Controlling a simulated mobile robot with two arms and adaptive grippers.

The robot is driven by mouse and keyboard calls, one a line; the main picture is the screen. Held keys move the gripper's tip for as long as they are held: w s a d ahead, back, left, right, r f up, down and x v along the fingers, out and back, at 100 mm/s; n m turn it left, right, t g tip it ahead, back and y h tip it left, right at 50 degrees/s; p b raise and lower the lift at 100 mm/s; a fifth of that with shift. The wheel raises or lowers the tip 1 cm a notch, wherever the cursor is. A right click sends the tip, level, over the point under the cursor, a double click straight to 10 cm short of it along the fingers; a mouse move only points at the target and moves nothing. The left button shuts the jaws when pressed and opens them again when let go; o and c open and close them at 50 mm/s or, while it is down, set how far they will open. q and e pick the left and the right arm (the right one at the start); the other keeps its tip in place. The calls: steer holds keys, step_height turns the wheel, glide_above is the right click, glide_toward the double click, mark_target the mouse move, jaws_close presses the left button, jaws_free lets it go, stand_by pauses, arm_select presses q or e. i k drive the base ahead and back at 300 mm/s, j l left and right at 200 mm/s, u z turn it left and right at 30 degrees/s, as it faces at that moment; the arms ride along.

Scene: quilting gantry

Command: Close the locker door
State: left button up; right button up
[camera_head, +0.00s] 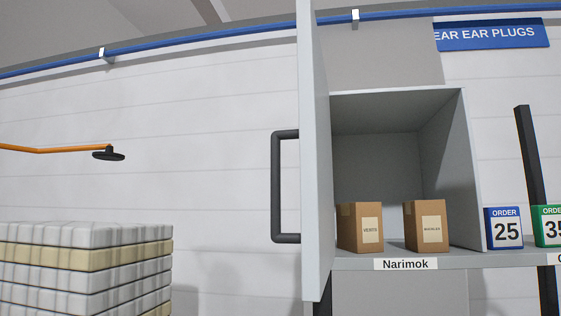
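The locker (397,91) is a grey open-fronted box on a shelf, right of centre in the head view. Its grey door (315,150) stands wide open, seen nearly edge-on and jutting out from the locker's left side. A dark bar handle (277,187) is on the door's left face. Two brown cardboard boxes, a left one (348,228) and a right one (426,227), stand inside the locker. Neither of my grippers is in view.
The shelf edge carries a "Narimok" label (405,264). Order signs, blue (506,228) and green (549,226), stand right of the locker. A wrapped stack (85,270) is at lower left. An orange arm with a black disc (108,154) reaches in from the left.

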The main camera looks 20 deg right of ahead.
mark_target(317, 236)
steer(key=i+j+z, duration=0.15)
steer(key=z, duration=0.25)
steer(key=i+j+z, duration=0.15)
steer(key=j+z, duration=0.2)
steer(key=i+j+z, duration=0.1)
steer(key=j+z, duration=0.15)
steer(key=z, duration=0.55)
